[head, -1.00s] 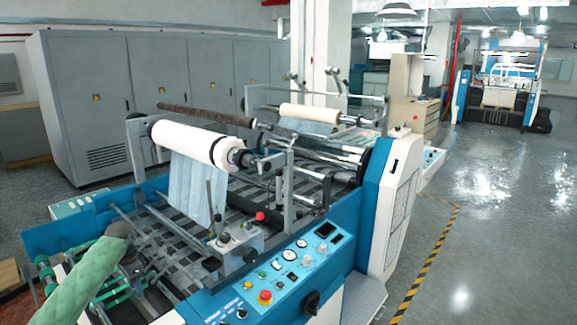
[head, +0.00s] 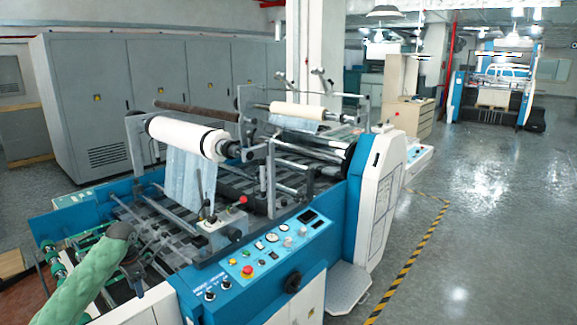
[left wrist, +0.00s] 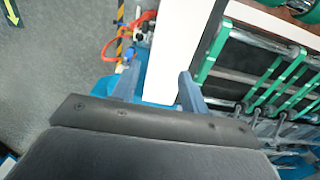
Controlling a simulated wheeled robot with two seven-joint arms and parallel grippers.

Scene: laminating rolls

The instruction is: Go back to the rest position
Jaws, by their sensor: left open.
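My left arm in its green sleeve (head: 92,270) comes into the head view from the lower left, over the near end of the laminating machine (head: 285,250). Dark parts below the sleeve's end overlap the machine, and the jaws are hard to make out there. In the left wrist view my left gripper (left wrist: 158,92) shows two separate blue-grey fingers with nothing held between them. A white surface and green machine bars lie beyond the fingers. My right gripper does not show.
The machine carries a white roll (head: 186,137) with hanging film and a control panel (head: 265,255) along its near side. Grey cabinets (head: 158,90) stand behind. Open floor (head: 480,200) lies to the right, past a yellow-black stripe (head: 408,265).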

